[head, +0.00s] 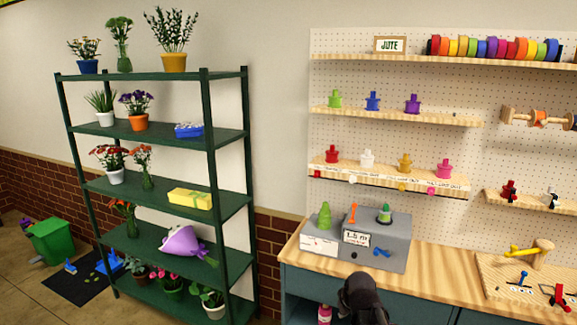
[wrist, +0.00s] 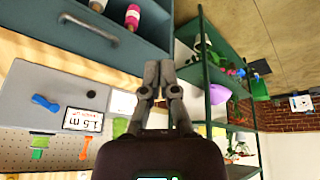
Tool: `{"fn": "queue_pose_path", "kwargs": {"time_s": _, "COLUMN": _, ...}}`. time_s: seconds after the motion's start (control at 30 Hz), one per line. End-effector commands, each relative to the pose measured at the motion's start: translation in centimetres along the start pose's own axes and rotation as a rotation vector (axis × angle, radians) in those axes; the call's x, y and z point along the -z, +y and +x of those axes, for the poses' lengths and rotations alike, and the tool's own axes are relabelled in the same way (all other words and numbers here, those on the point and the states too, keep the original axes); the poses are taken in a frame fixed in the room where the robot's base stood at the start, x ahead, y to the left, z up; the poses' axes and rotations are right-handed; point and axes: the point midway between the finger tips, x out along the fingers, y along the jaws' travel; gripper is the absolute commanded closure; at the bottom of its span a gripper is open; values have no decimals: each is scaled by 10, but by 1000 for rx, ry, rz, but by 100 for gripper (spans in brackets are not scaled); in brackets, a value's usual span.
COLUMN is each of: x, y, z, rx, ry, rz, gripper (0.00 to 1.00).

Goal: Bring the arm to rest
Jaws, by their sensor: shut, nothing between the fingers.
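My gripper (wrist: 159,72) is shut and empty in the wrist view, its two fingers together at the tips. In the head view a dark part of my arm shows at the bottom, in front of the workbench (head: 432,258). The fingertips cannot be made out there. The wrist view looks at the scene turned on its side, with the bench drawer front at the upper left and the green shelf rack (wrist: 207,110) beyond the fingers.
A grey box (head: 388,258) with coloured pieces stands on the bench. The dark green rack (head: 211,170) on the left holds potted plants, a yellow box (head: 190,199) and a purple bouquet (head: 183,242). A pegboard (head: 400,140) with shelves rises behind the bench. A green bin (head: 50,240) stands far left.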

Motion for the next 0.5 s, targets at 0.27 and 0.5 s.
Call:
{"fn": "queue_pose_path", "kwargs": {"time_s": 0.27, "x": -83, "y": -29, "z": -22, "rx": 14, "ry": -299, "rz": 297, "gripper": 100}}
{"fn": "queue_pose_path", "kwargs": {"time_s": 0.5, "x": -106, "y": -37, "z": -31, "rx": -4, "ry": -398, "rz": 395, "gripper": 100}}
